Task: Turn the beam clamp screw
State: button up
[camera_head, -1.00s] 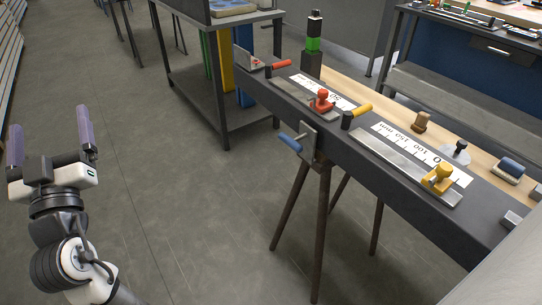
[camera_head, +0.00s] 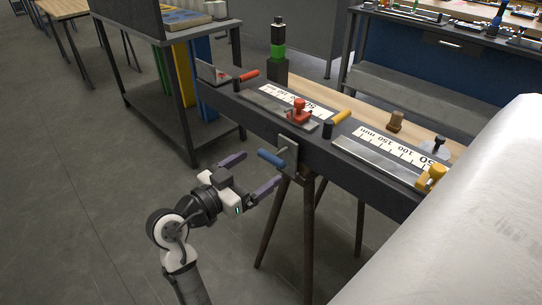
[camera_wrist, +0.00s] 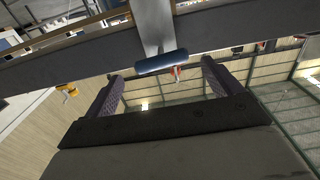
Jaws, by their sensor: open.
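The beam clamp (camera_head: 289,149) is a grey metal bracket on the front face of the dark beam. Its screw has a blue cylindrical handle (camera_head: 271,158) that sticks out toward the front left. My gripper (camera_head: 250,172) is open, with its two purple fingers pointing toward the clamp. The fingers are apart from the handle. In the wrist view, the blue handle (camera_wrist: 162,62) lies ahead, between and beyond the fingertips (camera_wrist: 162,75), with the grey clamp plate (camera_wrist: 153,25) behind it. Nothing is between the fingers.
The dark beam (camera_head: 235,119) rests on trestle legs (camera_head: 309,235) below the clamp. A grey shelf table (camera_head: 180,140) stands at the back left. A large pale surface (camera_head: 460,200) fills the right foreground.

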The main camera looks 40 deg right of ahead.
aim_at(271, 159)
jog(key=d, duration=0.5)
jog(key=shift+w+d+p, duration=0.25)
jog(key=shift+d+p, duration=0.05)
jog(key=shift+d, duration=0.1)
jog(key=shift+c, duration=0.4)
jog(key=c, duration=0.8)
